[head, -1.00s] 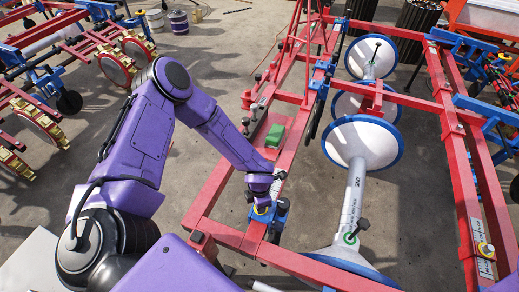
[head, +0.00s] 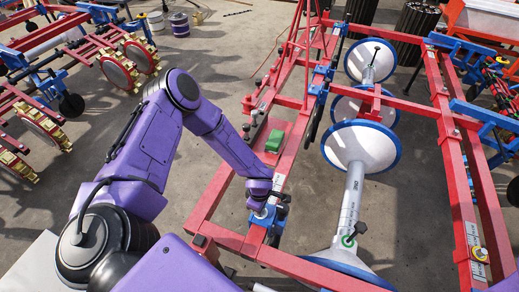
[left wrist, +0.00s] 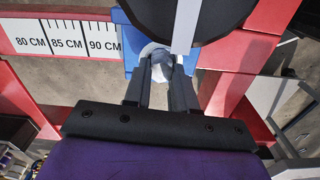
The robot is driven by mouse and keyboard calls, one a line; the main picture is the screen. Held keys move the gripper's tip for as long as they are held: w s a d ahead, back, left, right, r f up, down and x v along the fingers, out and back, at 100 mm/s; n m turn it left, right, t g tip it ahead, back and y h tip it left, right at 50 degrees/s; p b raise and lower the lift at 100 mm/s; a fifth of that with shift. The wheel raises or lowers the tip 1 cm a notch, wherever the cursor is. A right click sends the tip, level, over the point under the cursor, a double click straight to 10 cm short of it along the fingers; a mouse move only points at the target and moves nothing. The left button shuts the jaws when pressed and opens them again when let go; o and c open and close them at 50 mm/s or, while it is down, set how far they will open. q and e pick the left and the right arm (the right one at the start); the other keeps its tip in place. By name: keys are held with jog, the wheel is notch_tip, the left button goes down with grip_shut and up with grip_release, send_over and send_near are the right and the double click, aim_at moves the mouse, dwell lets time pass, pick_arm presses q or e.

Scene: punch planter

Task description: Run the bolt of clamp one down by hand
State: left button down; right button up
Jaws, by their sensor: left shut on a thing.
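Clamp one appears to be the blue clamp (head: 272,220) on the near end of the red bar, under my left gripper (head: 262,207). In the left wrist view its blue plate (left wrist: 130,42) lies beyond the fingers. My left gripper (left wrist: 160,78) points down, with its two dark fingers shut on the pale bolt head (left wrist: 161,62). The bolt's shank and how far it sits in the clamp are hidden. A large dark round part with a pale strip covers the top of the wrist view. My right gripper is in neither view.
A white scale (left wrist: 68,38) marked 80 to 90 cm lies beside the clamp. White discs with blue rims (head: 362,147) stand to the right. Bare concrete lies between.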

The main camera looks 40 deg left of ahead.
pick_arm(q)
jog(key=shift+w+m, duration=0.1)
jog(key=shift+m, duration=0.4)
jog(key=c, duration=0.9)
grip_release()
notch_tip(320, 180, up, 11)
jog(key=shift+f, duration=0.2)
notch_tip(320, 180, up, 10)
jog(key=shift+r+p, duration=0.25)
jog(key=shift+p, duration=0.2)
